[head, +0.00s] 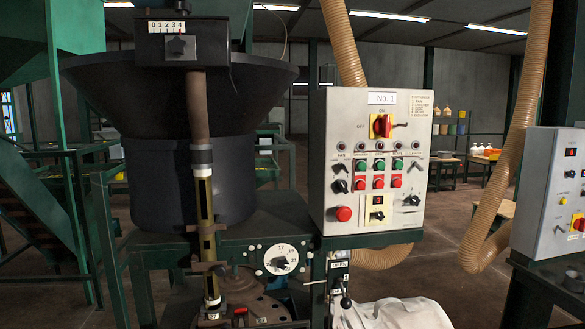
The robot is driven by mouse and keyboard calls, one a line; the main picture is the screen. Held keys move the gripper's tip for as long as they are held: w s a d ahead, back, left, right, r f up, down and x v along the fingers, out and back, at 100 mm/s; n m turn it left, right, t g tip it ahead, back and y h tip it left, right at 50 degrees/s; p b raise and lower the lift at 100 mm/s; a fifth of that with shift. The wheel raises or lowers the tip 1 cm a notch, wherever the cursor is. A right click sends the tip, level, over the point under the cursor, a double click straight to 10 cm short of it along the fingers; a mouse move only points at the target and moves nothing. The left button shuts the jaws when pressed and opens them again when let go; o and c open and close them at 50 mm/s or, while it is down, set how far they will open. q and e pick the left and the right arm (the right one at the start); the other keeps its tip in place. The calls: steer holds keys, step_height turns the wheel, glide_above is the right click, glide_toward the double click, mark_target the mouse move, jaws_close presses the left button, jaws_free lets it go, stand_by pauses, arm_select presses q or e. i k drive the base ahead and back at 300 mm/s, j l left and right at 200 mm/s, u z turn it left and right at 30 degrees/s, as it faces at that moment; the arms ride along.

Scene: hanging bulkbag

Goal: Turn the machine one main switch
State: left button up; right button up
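The grey control panel (350,200) labelled No. 1 stands right of centre. Its main switch (381,126) is a red handle on a yellow plate near the top, with a dark rod sticking out to its right. An ON label shows above the switch and an OFF label to its left. The exact setting of the handle is too small to tell. Neither of my grippers is in view, and nothing touches the switch.
Below the switch are several green and red buttons, black knobs and a red mushroom button (344,214). A dark hopper (190,150) stands left. A second panel (552,190) is at the right edge. A ribbed hose (510,150) hangs between the panels.

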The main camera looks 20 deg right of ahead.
mark_target(382, 126)
steer(key=z, duration=1.25)
